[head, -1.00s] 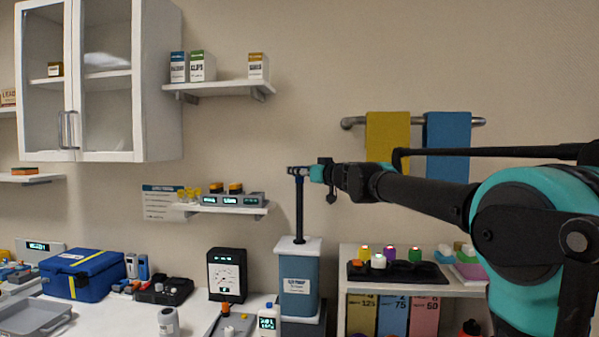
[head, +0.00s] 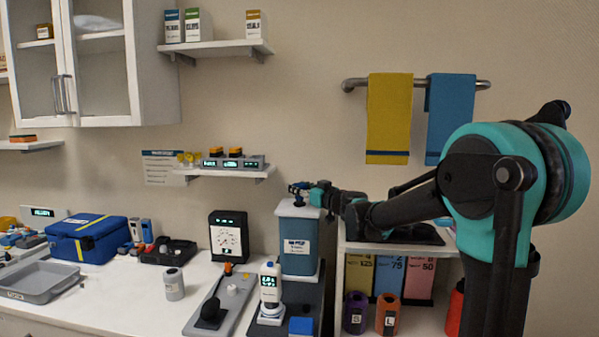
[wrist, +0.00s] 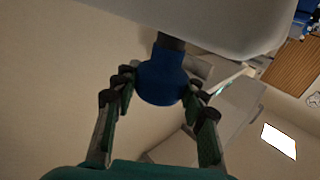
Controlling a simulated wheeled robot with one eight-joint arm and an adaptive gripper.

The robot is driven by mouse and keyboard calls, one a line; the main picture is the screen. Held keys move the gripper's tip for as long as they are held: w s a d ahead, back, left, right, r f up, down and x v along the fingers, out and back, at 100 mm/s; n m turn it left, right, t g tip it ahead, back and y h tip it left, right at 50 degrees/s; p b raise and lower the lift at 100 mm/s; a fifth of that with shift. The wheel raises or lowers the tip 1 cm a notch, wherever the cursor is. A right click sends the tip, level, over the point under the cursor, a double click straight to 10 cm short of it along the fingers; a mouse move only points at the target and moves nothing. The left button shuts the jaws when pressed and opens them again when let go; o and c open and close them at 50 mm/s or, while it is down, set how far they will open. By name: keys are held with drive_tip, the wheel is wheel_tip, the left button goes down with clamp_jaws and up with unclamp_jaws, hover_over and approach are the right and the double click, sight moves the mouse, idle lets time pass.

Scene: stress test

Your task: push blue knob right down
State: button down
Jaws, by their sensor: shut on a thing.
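The blue knob (wrist: 160,80) sits between my gripper's fingers in the wrist view, with a short dark rod (wrist: 170,42) between it and the pale lid (wrist: 215,22). In the head view the knob (head: 298,198) shows small and partly hidden, just above the white lid of a blue-grey canister (head: 299,262). The canister stands upright with a white label on its front. My gripper (head: 299,187) reaches in from the right and is shut on the knob, close above the lid. Fine contact at the fingertips is dark in the wrist view.
A shelf unit (head: 446,249) with a dark tray stands right of the canister, under my arm. A white dispenser bottle (head: 269,287) and a gauge box (head: 229,239) stand to its left. A small wall shelf (head: 226,174) is at left. Towels (head: 389,115) hang behind my arm.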

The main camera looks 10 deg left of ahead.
sight(300, 184)
drive_tip(key=shift+s+f, duration=0.15)
drive_tip(key=shift+f, duration=0.65)
drive_tip(key=c, duration=0.8)
unclamp_jaws()
drive_tip(key=shift+c, duration=0.2)
drive_tip(key=shift+r, duration=0.1)
wheel_tip(300, 184, up, 10)
drive_tip(key=shift+f, duration=0.1)
